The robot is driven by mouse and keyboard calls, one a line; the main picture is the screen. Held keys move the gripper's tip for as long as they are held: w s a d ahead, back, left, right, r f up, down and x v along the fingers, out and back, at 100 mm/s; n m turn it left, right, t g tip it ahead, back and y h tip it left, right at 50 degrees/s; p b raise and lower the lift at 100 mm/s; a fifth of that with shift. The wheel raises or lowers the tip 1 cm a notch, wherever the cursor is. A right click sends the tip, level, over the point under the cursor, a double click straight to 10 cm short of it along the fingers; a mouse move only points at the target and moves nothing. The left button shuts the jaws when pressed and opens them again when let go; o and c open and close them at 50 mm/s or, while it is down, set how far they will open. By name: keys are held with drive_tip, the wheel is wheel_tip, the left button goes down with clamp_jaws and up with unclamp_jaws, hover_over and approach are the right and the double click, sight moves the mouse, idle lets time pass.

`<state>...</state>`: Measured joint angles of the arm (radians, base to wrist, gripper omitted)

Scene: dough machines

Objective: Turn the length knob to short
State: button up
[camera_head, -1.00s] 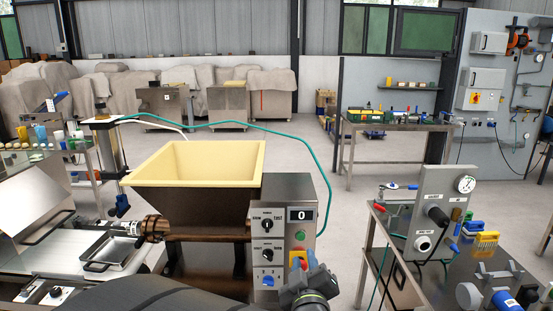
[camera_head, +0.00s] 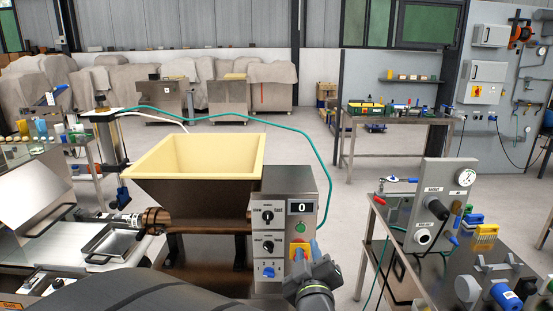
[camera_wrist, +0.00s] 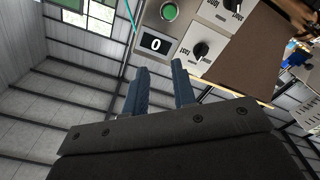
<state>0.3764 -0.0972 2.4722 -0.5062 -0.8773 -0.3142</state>
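The length knob (camera_head: 268,246) is the middle black knob on the left column of the steel control panel (camera_head: 310,180). It also shows cut off at the top edge of the wrist view (camera_wrist: 238,5). Its exact pointer direction is too small to tell. The speed knob (camera_head: 267,217) sits above it and is clearer in the wrist view (camera_wrist: 201,51). A blue knob (camera_head: 268,271) sits below it. My gripper (camera_head: 305,250) is in front of the panel's lower right. In the wrist view its blue fingers (camera_wrist: 160,78) are apart with nothing between them, away from the knobs.
The panel's right column has a display reading 0 (camera_head: 301,207), a green button (camera_head: 299,227) and a yellow emergency-stop housing (camera_head: 297,247), partly behind my gripper. A cream-lined hopper (camera_head: 195,155) stands left of the panel. A workbench with a gauge panel (camera_head: 440,200) stands to the right.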

drive_tip(key=w+a+f+y, duration=0.1)
drive_tip(key=w+a+f, duration=0.2)
drive_tip(key=a+f, duration=0.2)
drive_tip(key=h, duration=0.1)
approach(268, 250)
drive_tip(key=w, duration=0.1)
drive_tip(key=shift+w, duration=3.4)
drive_tip(key=shift+s, duration=0.1)
clamp_jaws()
drive_tip(key=n, duration=0.3)
drive_tip(key=shift+c, duration=1.3)
unclamp_jaws()
drive_tip(key=shift+n, duration=0.6)
drive_tip(key=shift+o, duration=1.1)
drive_tip(key=shift+s, duration=0.1)
